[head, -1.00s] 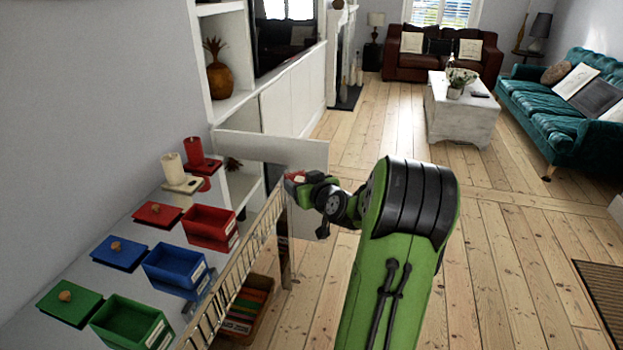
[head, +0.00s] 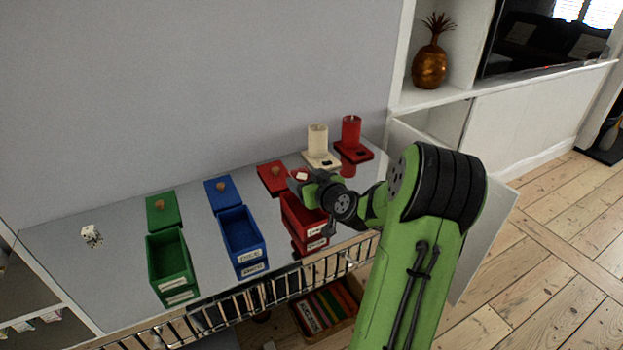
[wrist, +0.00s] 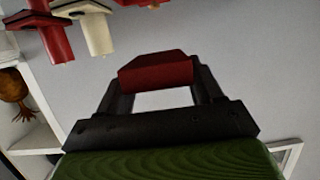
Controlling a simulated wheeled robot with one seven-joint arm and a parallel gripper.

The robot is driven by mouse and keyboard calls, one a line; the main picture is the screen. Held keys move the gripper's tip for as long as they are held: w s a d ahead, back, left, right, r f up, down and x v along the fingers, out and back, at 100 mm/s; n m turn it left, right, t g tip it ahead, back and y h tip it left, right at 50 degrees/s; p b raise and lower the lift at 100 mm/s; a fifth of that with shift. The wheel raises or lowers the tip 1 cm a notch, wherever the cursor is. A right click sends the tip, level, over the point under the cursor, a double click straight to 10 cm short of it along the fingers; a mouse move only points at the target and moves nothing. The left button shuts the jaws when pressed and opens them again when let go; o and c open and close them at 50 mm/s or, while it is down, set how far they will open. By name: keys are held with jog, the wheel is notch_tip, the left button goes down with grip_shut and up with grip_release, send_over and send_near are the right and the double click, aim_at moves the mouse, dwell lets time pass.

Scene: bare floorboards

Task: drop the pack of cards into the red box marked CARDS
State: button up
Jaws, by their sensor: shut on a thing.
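My gripper (head: 302,181) is shut on the pack of cards (wrist: 156,72), which shows as a dark red block between the two fingers in the wrist view. In the head view the pack is small, with a pale patch and red at the fingertips (head: 301,175). The open red box (head: 315,238) stands on the grey tabletop with a white label on its front. My gripper and wrist are over or near its back end and hide part of it. I cannot tell the height of the pack above the box.
A blue box (head: 243,240) and a green box (head: 171,266) stand open to the left. Red (head: 272,178), blue (head: 221,193) and green (head: 163,211) lids lie behind. A cream holder (head: 318,142) and red holder (head: 351,135) stand behind right. A white die (head: 91,236) lies far left.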

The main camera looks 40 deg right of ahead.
jog(key=shift+a+r, duration=0.1)
jog(key=shift+s+f+b, duration=0.1)
jog(key=shift+f+b, duration=0.1)
jog(key=shift+b, duration=0.35)
jog(key=b, duration=0.5)
send_over(307, 222)
notch_tip(307, 222, down, 4)
jog(key=shift+f, duration=0.2)
jog(key=shift+f+p, duration=0.55)
jog(key=shift+f, duration=0.45)
jog(key=o, duration=1.1)
jog(key=shift+o, duration=0.2)
